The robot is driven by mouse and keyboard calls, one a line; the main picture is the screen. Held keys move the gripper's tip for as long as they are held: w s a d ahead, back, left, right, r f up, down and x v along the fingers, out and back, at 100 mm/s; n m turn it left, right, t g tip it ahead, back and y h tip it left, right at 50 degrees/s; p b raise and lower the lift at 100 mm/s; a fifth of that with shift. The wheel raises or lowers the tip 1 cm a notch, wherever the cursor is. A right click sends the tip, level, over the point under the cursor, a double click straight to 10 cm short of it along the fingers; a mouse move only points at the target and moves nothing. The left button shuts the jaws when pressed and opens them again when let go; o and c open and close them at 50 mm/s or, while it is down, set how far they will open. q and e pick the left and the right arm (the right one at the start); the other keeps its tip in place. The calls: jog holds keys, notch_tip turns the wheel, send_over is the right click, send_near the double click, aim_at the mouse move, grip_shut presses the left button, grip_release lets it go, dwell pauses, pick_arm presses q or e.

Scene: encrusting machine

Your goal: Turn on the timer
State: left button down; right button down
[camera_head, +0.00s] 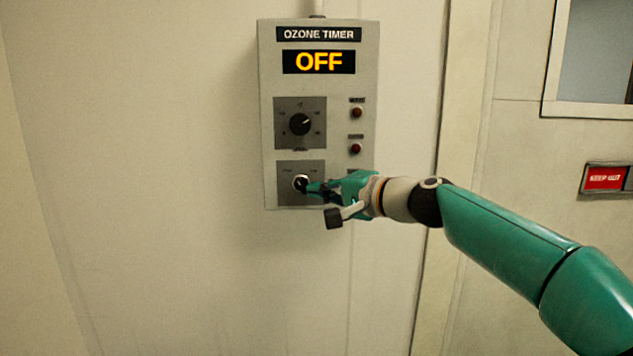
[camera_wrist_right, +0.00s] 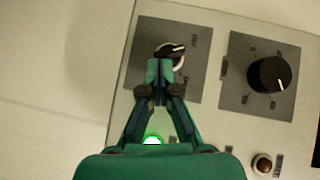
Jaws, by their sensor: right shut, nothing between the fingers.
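The ozone timer (camera_head: 268,140) is a grey box on the wall, and its display (camera_head: 319,62) reads OFF in yellow. Its upper black dial (camera_head: 300,124) sits on a dark plate; it also shows in the right wrist view (camera_wrist_right: 269,75). The lower switch (camera_head: 301,183) has a silver ring and a black lever; it also shows in the right wrist view (camera_wrist_right: 172,50). My right gripper (camera_head: 312,187) is shut and empty, its fingertips (camera_wrist_right: 160,70) at the lower switch. I cannot tell whether they touch it. My left gripper is not in view.
Two reddish indicator lamps (camera_head: 357,112) are on the timer's right side. A glowing green light (camera_wrist_right: 152,141) shows below my fingers in the right wrist view. A red KEEP OUT sign (camera_head: 604,178) and a window (camera_head: 598,52) are at right. The wall left of the timer is bare.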

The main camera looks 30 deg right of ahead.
jog(key=shift+w, duration=0.1)
jog(key=d+r, duration=0.1)
jog(key=s+d+p, duration=0.1)
jog(key=d, duration=0.1)
jog(key=shift+r, duration=0.35)
jog(key=r+v, duration=0.1)
jog(key=v, duration=0.9)
jog(key=shift+s+r+b, duration=0.2)
jog(key=shift+r+b, duration=0.15)
jog(key=shift+b, duration=0.1)
jog(key=shift+a, duration=0.1)
